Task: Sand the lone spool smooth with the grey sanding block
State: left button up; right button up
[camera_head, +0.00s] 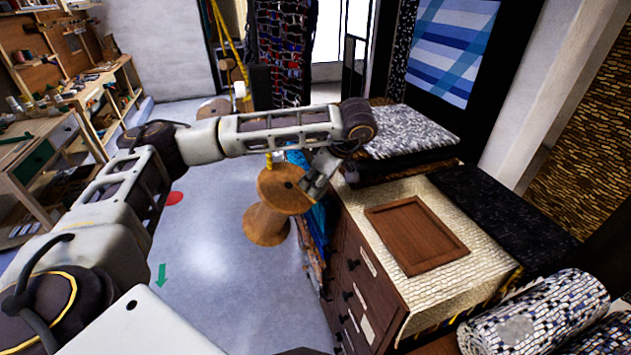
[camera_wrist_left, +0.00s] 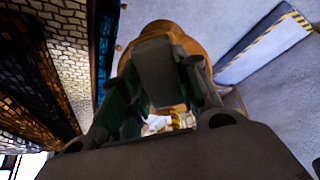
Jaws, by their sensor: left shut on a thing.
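A wooden spool (camera_head: 272,210) with wide flanges and a narrower waist stands out left of the drawer cabinet in the head view. I cannot tell whether the spool touches the floor. My right gripper is not in view.
The drawer cabinet (camera_head: 352,262) stands right of the spool, with a brown wooden tray (camera_head: 415,236) on its top. Rolled woven rags (camera_head: 535,315) lie at lower right. Another spool (camera_head: 212,109) is farther back. Yellow rope (camera_head: 218,30) hangs behind my arm. Floor (camera_head: 215,235) at left is clear.

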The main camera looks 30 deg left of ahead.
aim_at(299, 182)
pick_arm(q)
jog(key=shift+b+x, duration=0.95)
jog(key=shift+x, duration=0.55)
jog(key=shift+b+x, duration=0.7)
jog(key=shift+x, duration=0.3)
jog(key=shift+a+r+p, duration=0.15)
jog(key=shift+a+r, duration=0.2)
jog(key=shift+a, duration=0.2)
jog(key=shift+a+r+p, duration=0.15)
jog(key=shift+a+r, duration=0.2)
jog(key=shift+a, duration=0.2)
jog(key=shift+a+r, duration=0.15)
jog(key=shift+a, duration=0.15)
jog(key=shift+w+a, duration=0.1)
jog(key=shift+a, duration=0.05)
jog(key=shift+d+f, duration=0.35)
jog(key=shift+d, duration=0.5)
